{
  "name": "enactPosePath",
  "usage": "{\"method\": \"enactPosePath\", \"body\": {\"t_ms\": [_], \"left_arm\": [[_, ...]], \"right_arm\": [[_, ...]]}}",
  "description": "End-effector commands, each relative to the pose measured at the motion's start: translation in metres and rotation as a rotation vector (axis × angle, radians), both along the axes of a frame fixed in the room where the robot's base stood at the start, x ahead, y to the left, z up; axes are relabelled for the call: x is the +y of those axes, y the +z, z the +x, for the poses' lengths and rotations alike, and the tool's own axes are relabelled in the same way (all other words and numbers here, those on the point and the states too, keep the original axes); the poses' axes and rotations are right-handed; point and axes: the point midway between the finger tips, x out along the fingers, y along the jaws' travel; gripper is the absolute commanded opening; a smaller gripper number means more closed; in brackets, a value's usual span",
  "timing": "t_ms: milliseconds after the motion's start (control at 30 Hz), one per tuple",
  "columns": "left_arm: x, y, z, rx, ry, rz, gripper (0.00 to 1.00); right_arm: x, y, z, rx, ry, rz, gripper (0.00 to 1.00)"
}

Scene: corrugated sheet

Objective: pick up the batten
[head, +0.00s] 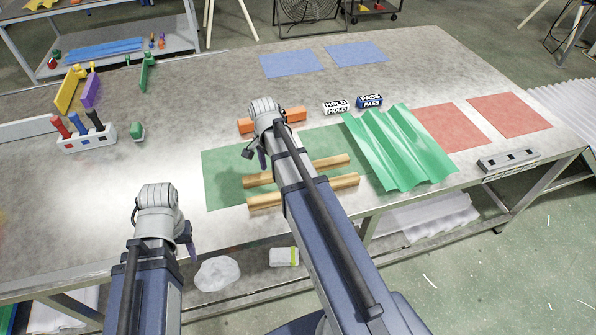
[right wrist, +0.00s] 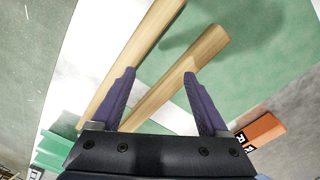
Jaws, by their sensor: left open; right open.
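Two pale wooden battens lie roughly parallel on the green mat (head: 222,180), the rear batten (head: 322,163) and the front batten (head: 328,187). My right arm covers part of both in the head view. In the right wrist view, my right gripper (right wrist: 160,76) is open over the battens. One batten (right wrist: 195,58) runs between its spread fingers, and the other batten (right wrist: 140,45) passes by the left finger. I see no contact. My left gripper (head: 165,232) is open and empty near the table's front edge, left of the mat.
A green corrugated sheet (head: 398,148) lies right of the battens. An orange block (head: 292,115) lies behind them, near the HOLD block (head: 336,108) and the PASS block (head: 369,101). A white holder (head: 85,139) with coloured tools stands at left. Blue and red mats lie flat.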

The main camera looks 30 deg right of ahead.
Motion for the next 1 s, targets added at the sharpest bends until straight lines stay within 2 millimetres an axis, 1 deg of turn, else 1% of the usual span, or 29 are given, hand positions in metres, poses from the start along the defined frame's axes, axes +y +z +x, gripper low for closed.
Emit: {"method": "enactPosePath", "body": {"t_ms": [33, 100, 200, 300, 400, 533, 833, 1000], "left_arm": [[0.0, -0.001, 0.0, 0.0, 0.0, 0.0, 0.5], [0.0, -0.002, 0.0, 0.0, 0.0, 0.0, 0.5], [0.0, -0.002, 0.0, 0.0, 0.0, 0.0, 0.5], [0.0, -0.002, 0.0, 0.0, 0.0, 0.0, 0.5], [0.0, -0.002, 0.0, 0.0, 0.0, 0.0, 0.5], [0.0, -0.005, 0.0, 0.0, 0.0, 0.0, 0.5], [0.0, -0.029, 0.0, 0.0, 0.0, 0.0, 0.5], [0.0, -0.029, 0.0, 0.0, 0.0, 0.0, 0.5]], "right_arm": [[-0.027, -0.001, 0.012, -0.006, -0.132, 0.004, 0.78], [-0.055, -0.002, 0.017, -0.013, -0.29, 0.009, 0.78], [-0.083, -0.002, 0.021, -0.02, -0.454, 0.013, 0.78], [-0.099, -0.002, 0.022, -0.024, -0.547, 0.016, 0.78], [-0.105, -0.002, 0.022, -0.026, -0.584, 0.016, 0.78], [-0.105, -0.005, 0.022, -0.026, -0.587, 0.016, 0.78], [-0.104, -0.029, 0.022, -0.026, -0.584, 0.016, 0.78], [-0.104, -0.029, 0.022, -0.026, -0.583, 0.016, 0.78]]}}
